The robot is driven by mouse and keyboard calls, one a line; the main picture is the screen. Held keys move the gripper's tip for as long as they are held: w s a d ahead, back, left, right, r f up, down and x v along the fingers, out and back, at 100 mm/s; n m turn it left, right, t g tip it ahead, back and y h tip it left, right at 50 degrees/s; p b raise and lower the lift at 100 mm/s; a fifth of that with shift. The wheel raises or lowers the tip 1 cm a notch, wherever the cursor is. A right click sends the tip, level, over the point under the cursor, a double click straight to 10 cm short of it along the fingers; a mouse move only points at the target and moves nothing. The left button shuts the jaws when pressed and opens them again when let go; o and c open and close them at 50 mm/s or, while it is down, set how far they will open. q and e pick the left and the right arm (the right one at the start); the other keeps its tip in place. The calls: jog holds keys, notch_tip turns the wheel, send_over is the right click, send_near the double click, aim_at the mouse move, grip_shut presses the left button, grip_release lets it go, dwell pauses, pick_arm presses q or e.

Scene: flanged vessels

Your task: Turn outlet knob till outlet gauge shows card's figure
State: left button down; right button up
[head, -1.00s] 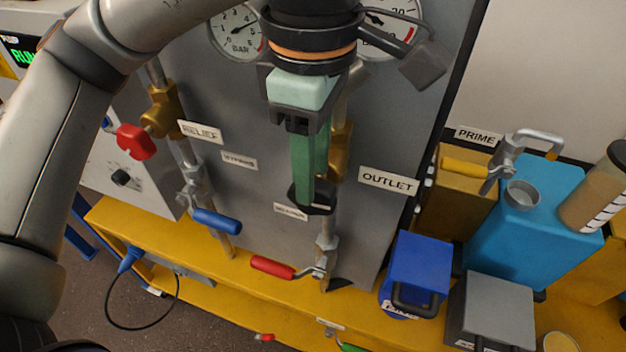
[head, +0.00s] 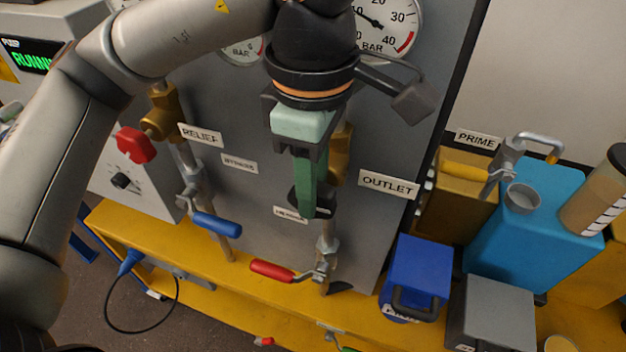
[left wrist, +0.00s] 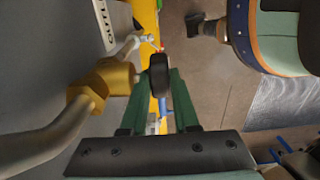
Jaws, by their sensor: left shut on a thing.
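My left gripper (head: 308,200) points down in front of the grey panel. Its green fingers are shut on the black outlet knob (head: 325,206), which the fingers partly hide. In the left wrist view the knob (left wrist: 158,75) sits between the two fingers, next to a brass valve body (left wrist: 108,80). The outlet gauge (head: 400,28) is at the top of the head view, partly covered by my wrist. Its needle points up and left, below the 20 mark; the exact figure is hard to read. No card is visible. My right gripper is not in view.
The OUTLET label (head: 388,184) is right of the knob. A red-handled lever (head: 272,270) and a blue-handled lever (head: 217,225) stand below and left. A red relief knob (head: 135,145) is farther left. Blue and grey containers (head: 418,275) stand right on the yellow base.

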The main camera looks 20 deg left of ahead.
pick_arm(q)
jog(key=shift+r, duration=0.1)
dwell(0.3)
jog(key=shift+d+r+y+p, duration=0.15)
jog(key=shift+d+y+p, duration=0.05)
jog(key=shift+y+p, duration=0.75)
jog(key=shift+d+y+p, duration=0.15)
jog(key=shift+y+p, duration=0.55)
jog(key=shift+y, duration=0.05)
jog(key=y+p, duration=0.1)
jog(key=y, duration=0.1)
jog(key=y+p, duration=0.1)
jog(key=shift+d+f+y, duration=0.2)
jog(key=shift+d+y, duration=0.1)
jog(key=shift+y, duration=0.1)
jog(key=shift+d+f+y+p, duration=0.2)
jog(key=shift+y+p, duration=0.2)
jog(key=shift+y, duration=0.4)
jog(key=shift+d+f+y, duration=0.1)
jog(key=shift+f+y, duration=0.1)
jog(key=shift+y, duration=0.7)
jog(key=shift+f+y, duration=0.2)
jog(key=shift+y, duration=0.7)
